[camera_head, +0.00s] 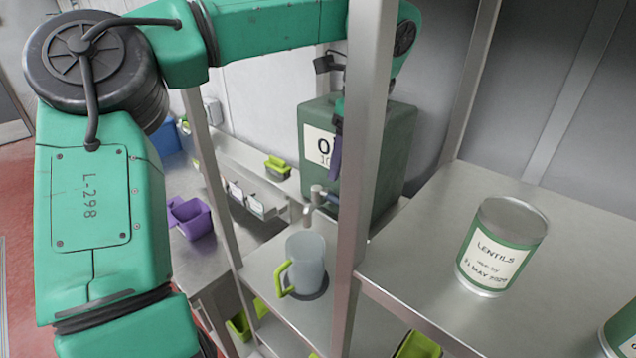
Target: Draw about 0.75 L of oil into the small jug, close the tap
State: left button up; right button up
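The small jug (307,262), grey and translucent with a lime-green handle, stands upright on a dark round spot on the steel shelf. The oil container (395,160) is a large green box with a white label, partly hidden by a steel post. Its tap (317,197) sticks out at the lower front, above the jug. I cannot make out any oil stream or the level in the jug. My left arm reaches over from the left and behind the post. My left gripper (337,155) hangs above the tap; the post hides part of it. My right gripper is out of view.
The steel post (365,130) stands between me and the oil container. A lentils tin (502,245) stands on the right shelf, with another green tin (622,330) at the edge.

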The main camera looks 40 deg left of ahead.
pick_arm(q)
jog(key=shift+t+y, duration=0.6)
jog(key=shift+y, duration=0.2)
jog(key=b+x, duration=0.3)
jog(key=w+d+b+x, duration=0.1)
jog(key=b+x, duration=0.2)
jog(key=x, duration=0.1)
jog(key=d+b+x, duration=0.1)
jog(key=b+x, duration=0.3)
jog(key=shift+w+f, duration=0.35)
jog(key=shift+f, duration=0.15)
jog(key=shift+a+f, duration=0.15)
jog(key=shift+f, duration=0.1)
jog(key=shift+w+r, duration=0.1)
jog(key=shift+a, duration=0.1)
jog(key=shift+c, duration=0.3)
grip_shut()
